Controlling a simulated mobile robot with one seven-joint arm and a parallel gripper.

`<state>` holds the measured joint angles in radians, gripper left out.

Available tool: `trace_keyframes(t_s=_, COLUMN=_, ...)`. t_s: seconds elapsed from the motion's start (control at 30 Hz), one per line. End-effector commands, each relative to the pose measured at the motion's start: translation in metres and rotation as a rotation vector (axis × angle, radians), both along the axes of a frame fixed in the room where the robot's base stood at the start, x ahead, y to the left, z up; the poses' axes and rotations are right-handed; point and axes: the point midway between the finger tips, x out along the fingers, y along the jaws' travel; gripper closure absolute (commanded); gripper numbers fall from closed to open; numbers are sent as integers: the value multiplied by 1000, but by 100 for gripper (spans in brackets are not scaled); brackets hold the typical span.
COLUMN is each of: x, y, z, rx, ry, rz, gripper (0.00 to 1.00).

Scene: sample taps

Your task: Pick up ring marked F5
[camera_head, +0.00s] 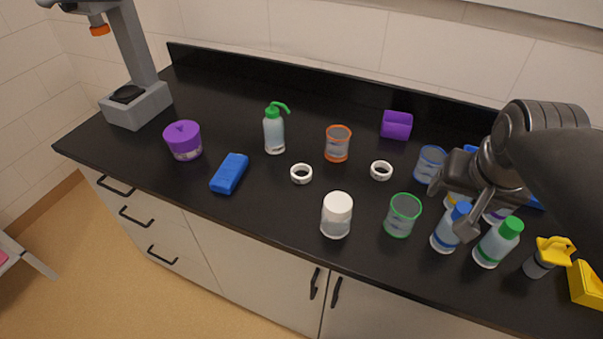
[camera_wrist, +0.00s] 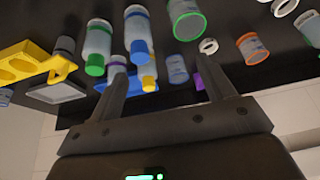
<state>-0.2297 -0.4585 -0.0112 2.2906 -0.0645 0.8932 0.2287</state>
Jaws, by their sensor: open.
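Two white rings lie flat on the black bench. One ring (camera_head: 301,174) is left of centre in the head view, in front of the orange-rimmed beaker. The other ring (camera_head: 381,171) is further right, between the orange-rimmed and blue-rimmed beakers. The wrist view shows both, one ring (camera_wrist: 208,46) near the green-rimmed beaker and one ring (camera_wrist: 284,7) at the top edge. No F5 marking is readable on either. My gripper (camera_head: 452,208) is open and empty, above the bottles on the right, apart from both rings. It also shows in the wrist view (camera_wrist: 162,73).
Near the right ring stand a green-rimmed beaker (camera_head: 403,215), an orange-rimmed beaker (camera_head: 337,143), a blue-rimmed beaker (camera_head: 430,164) and a purple box (camera_head: 397,125). Bottles (camera_head: 497,242) crowd the right.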

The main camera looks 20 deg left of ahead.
Motion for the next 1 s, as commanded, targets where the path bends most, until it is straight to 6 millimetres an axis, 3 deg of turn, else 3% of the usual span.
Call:
trace_keyframes(t_s=0.2, x=54, y=68, z=-6, rx=2, ry=50, rz=25, gripper=25)
trace_keyframes(t_s=0.5, x=103, y=186, z=-36, rx=-13, ry=95, rz=50, gripper=25)
trace_keyframes(t_s=0.7, x=113, y=272, z=-70, rx=-29, ry=112, rz=65, gripper=25)
trace_keyframes(t_s=0.8, x=113, y=305, z=-85, rx=-37, ry=115, rz=70, gripper=25)
trace_keyframes(t_s=1.0, x=111, y=339, z=-103, rx=-44, ry=116, rz=73, gripper=25)
